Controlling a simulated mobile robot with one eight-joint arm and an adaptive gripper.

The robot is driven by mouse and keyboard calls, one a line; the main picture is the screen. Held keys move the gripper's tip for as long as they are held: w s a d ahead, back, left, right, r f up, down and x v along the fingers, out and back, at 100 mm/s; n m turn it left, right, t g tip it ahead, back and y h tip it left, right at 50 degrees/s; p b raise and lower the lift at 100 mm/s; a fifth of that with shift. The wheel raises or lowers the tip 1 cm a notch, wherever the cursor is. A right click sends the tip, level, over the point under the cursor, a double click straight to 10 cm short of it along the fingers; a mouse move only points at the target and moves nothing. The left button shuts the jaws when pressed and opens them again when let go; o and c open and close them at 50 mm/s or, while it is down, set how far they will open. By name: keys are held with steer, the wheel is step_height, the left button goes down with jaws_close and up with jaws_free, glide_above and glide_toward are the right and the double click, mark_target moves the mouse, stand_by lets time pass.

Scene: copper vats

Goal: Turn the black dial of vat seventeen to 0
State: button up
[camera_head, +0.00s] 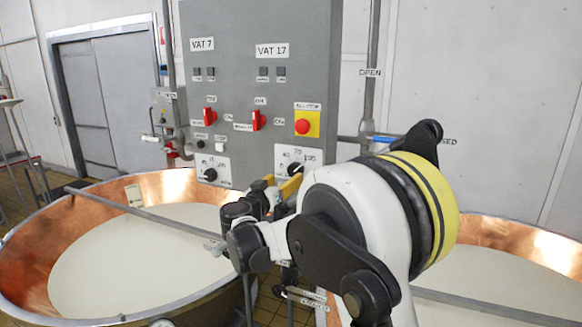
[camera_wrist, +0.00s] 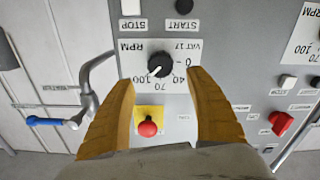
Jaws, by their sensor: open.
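The black dial of vat seventeen (camera_wrist: 160,65) sits on a white plate (camera_wrist: 128,60) marked VAT 17 and RPM, with a scale reading 0, 40, 70 and 100. In the wrist view its white pointer mark points to the lower left, toward 100. In the head view the dial (camera_head: 295,169) is partly seen just above my gripper (camera_head: 283,187). My gripper's two yellow fingers (camera_wrist: 162,78) are open, one on each side of the dial's lower area. Nothing is between them, and I cannot tell whether they touch the panel.
A red stop button (camera_wrist: 148,127) on a yellow square lies between the fingers. The grey control panel (camera_head: 262,85) also carries a vat 7 dial (camera_head: 210,174) and red switches (camera_head: 257,120). A pipe with a blue handle (camera_wrist: 48,121) is at left. Copper vats (camera_head: 50,205) stand below.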

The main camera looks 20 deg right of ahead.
mark_target(293, 172)
steer(key=x, duration=0.8)
steer(key=shift+w+d+f, duration=0.15)
steer(key=shift+w+d, duration=0.05)
steer(key=shift+w, duration=0.1)
steer(key=shift+c, duration=0.2)
steer(key=c, duration=1.1)
